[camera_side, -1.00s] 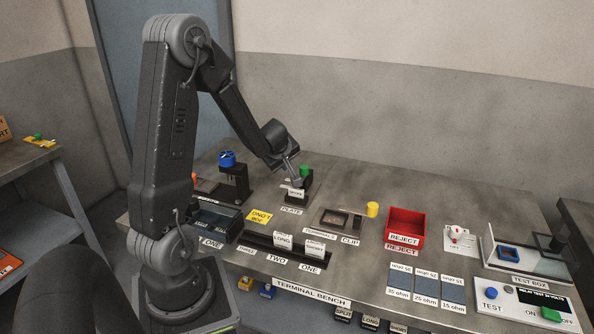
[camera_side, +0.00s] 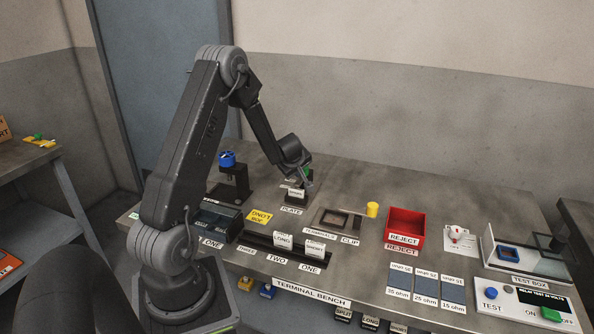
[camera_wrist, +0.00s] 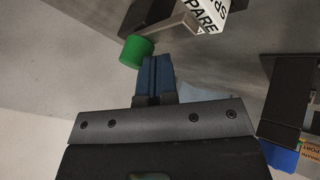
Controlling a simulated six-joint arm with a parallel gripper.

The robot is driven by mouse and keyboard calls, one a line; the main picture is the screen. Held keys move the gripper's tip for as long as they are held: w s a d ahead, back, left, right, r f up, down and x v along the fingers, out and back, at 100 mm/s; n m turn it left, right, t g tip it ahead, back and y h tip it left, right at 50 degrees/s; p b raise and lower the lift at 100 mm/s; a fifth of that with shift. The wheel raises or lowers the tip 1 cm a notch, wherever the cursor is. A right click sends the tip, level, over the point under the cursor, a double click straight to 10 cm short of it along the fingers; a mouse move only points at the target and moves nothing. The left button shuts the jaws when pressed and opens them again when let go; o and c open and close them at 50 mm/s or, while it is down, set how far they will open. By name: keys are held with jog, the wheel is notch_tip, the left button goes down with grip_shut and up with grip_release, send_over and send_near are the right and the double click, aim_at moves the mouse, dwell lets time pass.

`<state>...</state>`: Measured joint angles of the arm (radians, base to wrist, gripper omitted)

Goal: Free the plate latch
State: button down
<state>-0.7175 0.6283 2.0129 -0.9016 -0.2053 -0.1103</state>
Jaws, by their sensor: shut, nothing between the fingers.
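The plate stand (camera_side: 297,197) is a dark fixture behind the PLATE label (camera_side: 291,211), left of centre on the bench. A white card, reading "SPARE" in the wrist view (camera_wrist: 208,18), sits on it. The green knob (camera_side: 308,171) at the stand is mostly hidden by my wrist in the side view. It shows as a green cylinder (camera_wrist: 136,51) in the wrist view. My gripper (camera_wrist: 154,60) is shut and empty, its blue fingertips right beside the green knob. I cannot tell whether they touch it. In the side view my gripper (camera_side: 307,182) is low at the stand.
A dark stand with a blue knob (camera_side: 227,159) is left of the plate stand. In front are the yellow card (camera_side: 259,217) and terminal rack (camera_side: 262,240). A yellow cylinder (camera_side: 372,210) and red reject bin (camera_side: 405,226) are to the right. Bench behind is clear.

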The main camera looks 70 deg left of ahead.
jog(key=shift+w, duration=0.15)
jog(key=shift+w+a, duration=1.8)
jog(key=shift+s, duration=0.15)
jog(key=s+d+r, duration=0.6)
jog(key=s+r, duration=0.1)
jog(key=r, duration=0.1)
jog(key=shift+d, duration=0.2)
